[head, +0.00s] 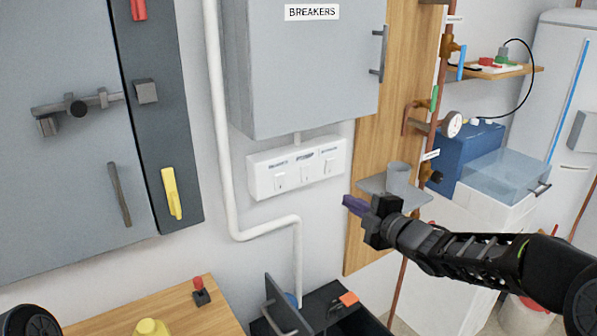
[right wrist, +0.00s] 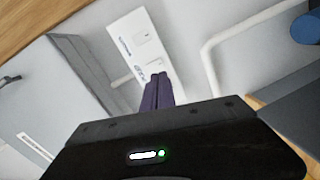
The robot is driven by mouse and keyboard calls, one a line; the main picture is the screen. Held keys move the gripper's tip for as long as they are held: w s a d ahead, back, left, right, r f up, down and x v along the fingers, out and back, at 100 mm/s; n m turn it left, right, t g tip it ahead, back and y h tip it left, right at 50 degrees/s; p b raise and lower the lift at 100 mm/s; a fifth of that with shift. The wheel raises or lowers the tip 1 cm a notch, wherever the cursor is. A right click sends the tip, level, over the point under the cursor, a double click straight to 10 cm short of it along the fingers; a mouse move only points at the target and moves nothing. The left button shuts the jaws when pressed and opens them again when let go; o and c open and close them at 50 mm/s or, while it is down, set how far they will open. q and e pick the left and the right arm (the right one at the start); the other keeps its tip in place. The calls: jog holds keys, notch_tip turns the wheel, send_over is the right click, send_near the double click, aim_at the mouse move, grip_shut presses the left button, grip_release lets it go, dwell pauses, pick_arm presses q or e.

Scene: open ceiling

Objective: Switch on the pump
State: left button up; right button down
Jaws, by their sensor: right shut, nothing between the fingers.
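A white switch panel (head: 258,183) is on the wall below the grey BREAKERS cabinet. It has three small white switches, each with a label above; the middle label (head: 305,156) looks like "PUMP", but the print is blurred. I cannot tell the switches' positions. My right gripper (head: 352,204) is shut and empty, its purple fingers pointing left, to the lower right of the panel in the head view. In the right wrist view, the purple fingertips (right wrist: 158,80) overlap the near part of the panel (right wrist: 122,24); contact cannot be told. My left gripper is out of view.
The breaker cabinet (head: 300,75) juts out above the panel. A white pipe (head: 220,130) runs left of and below it. A grey cup (head: 398,178) stands on a small shelf at the right. A dark open box (head: 283,312) sits below.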

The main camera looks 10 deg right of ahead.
aim_at(307, 179)
jog(key=n, duration=0.1)
jog(key=a+n, duration=0.1)
jog(key=n, duration=0.1)
jog(key=shift+r+y, duration=0.2)
jog(key=shift+y, duration=0.2)
jog(key=shift+a, duration=0.1)
